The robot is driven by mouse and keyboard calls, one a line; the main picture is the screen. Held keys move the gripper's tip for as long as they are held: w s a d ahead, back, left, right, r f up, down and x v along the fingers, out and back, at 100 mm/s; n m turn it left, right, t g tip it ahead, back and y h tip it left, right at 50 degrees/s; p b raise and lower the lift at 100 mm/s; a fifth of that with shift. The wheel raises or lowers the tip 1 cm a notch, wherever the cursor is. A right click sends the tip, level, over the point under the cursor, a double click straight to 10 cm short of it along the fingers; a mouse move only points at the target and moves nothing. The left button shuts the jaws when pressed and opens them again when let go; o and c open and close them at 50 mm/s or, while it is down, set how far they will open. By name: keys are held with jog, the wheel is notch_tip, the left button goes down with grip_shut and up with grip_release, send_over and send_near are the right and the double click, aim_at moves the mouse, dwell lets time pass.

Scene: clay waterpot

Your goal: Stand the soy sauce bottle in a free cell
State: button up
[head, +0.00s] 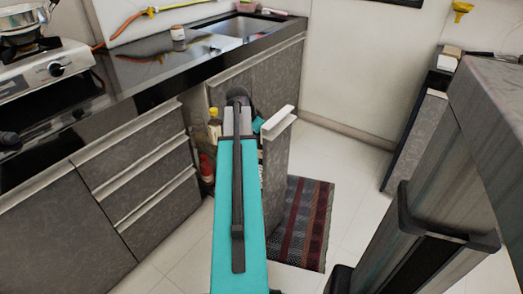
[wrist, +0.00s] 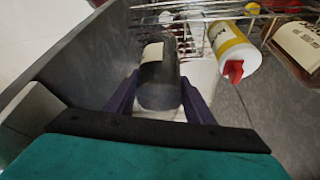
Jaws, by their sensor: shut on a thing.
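In the wrist view my gripper (wrist: 160,100) is shut on a dark bottle, which I take to be the soy sauce bottle (wrist: 160,82). The bottle has a pale label and lies between the two purple fingers. A wire rack (wrist: 190,17) shows beyond it at the top of the wrist view. I cannot tell which cells of the rack are free, or whether the bottle touches the rack.
In the head view, a pull-out front panel (head: 277,150) stands open beside the counter (head: 150,70). A yellowish bottle (head: 214,124) shows left of my arm. A striped rug (head: 305,220) lies on the floor.

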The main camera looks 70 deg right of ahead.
aim_at(261, 149)
jog(key=shift+f, duration=0.2)
jog(key=shift+f+b, duration=0.55)
jog(key=shift+f, duration=1.5)
jog(key=shift+f, duration=0.1)
jog(key=o, duration=1.7)
jog(key=shift+c, duration=0.2)
jog(key=p+v, duration=0.3)
jog(key=v, duration=0.9)
